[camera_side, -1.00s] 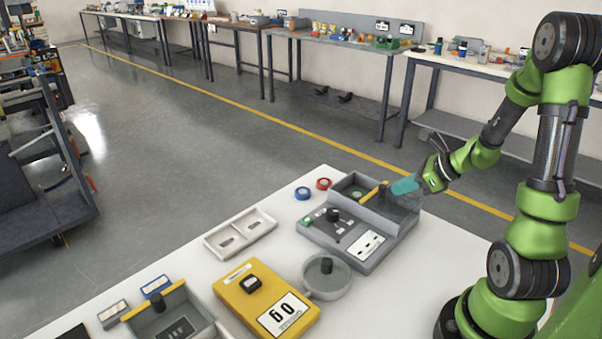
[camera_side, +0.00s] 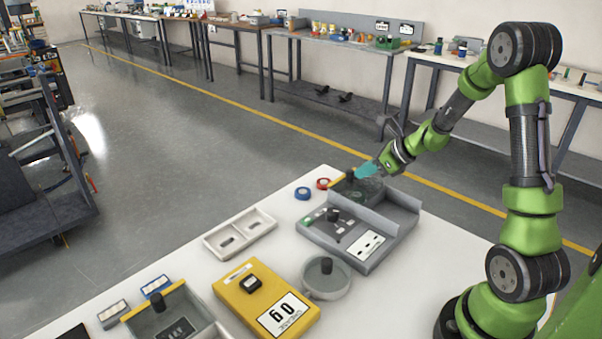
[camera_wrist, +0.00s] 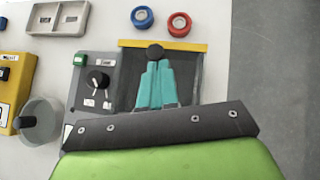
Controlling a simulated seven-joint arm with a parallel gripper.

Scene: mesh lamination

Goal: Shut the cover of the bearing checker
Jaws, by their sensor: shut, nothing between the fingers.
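The bearing checker is a grey box (camera_side: 344,234) with a dial panel on the white table. Its sliding cover, dark and see-through with a yellow front edge (camera_wrist: 190,46) and a black knob (camera_wrist: 155,52), now lies over the recess at the back left of the box. The bare guide bed (camera_side: 389,208) shows to the right of it. My gripper (camera_side: 364,172) is shut and empty, its teal fingertips (camera_wrist: 154,66) right against the near side of the knob. In the side view the fingers partly hide the cover, so any small gap at its edge cannot be told.
A red ring (camera_side: 323,184) and a blue ring (camera_side: 302,193) lie just past the checker's far edge. A white two-part tray (camera_side: 240,233), a yellow device (camera_side: 266,298) and a round clear bowl (camera_side: 327,278) stand left and in front. A similar knobbed box (camera_side: 172,310) stands farther left.

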